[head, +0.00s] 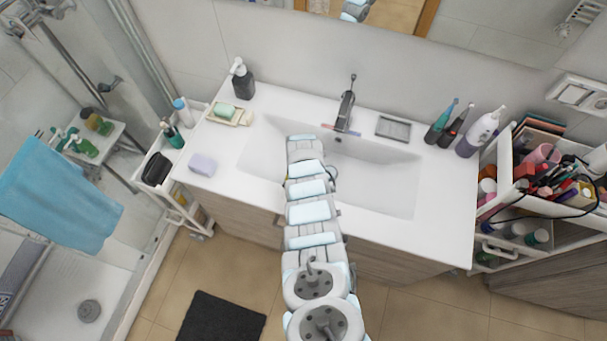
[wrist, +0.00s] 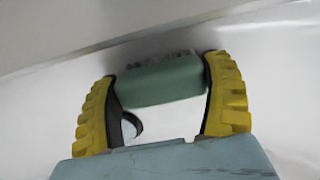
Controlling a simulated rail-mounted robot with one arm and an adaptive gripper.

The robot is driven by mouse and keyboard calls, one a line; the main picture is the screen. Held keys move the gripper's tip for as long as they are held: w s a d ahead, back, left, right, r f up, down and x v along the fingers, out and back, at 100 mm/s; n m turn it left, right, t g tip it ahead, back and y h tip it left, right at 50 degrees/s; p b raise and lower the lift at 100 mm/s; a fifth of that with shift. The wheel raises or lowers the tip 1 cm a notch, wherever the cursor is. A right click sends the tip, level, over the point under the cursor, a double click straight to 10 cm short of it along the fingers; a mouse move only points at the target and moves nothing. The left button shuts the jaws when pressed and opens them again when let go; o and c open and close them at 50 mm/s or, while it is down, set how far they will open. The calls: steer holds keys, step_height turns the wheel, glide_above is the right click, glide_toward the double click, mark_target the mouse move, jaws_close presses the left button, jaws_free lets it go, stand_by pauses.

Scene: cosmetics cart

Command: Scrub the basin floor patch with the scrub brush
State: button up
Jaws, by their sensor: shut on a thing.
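The scrub brush (wrist: 160,82) is a green block with a rough greyish bristle edge on its far side, in the wrist view. My gripper (wrist: 162,72) is shut on it, a yellow ribbed finger at each end. The white basin (head: 390,185) is sunk in the countertop in the head view. My arm reaches over its front edge into its left-middle part and hides the gripper and brush there. In the wrist view, white basin surface lies around the brush, with a darker grey band behind it. I cannot make out a distinct patch, nor whether the bristles touch the surface.
The faucet (head: 345,108) stands behind the basin, close to my arm. A soap dish (head: 242,117) and dark pump bottle (head: 243,82) stand left; toothbrushes and a white bottle (head: 480,132) stand right. A loaded cart (head: 505,190) is at far right. The basin's right half is clear.

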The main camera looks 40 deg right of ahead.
steer(key=shift+s+a, duration=0.15)
steer(key=shift+r+p, duration=2.2)
steer(key=shift+r, duration=1.3)
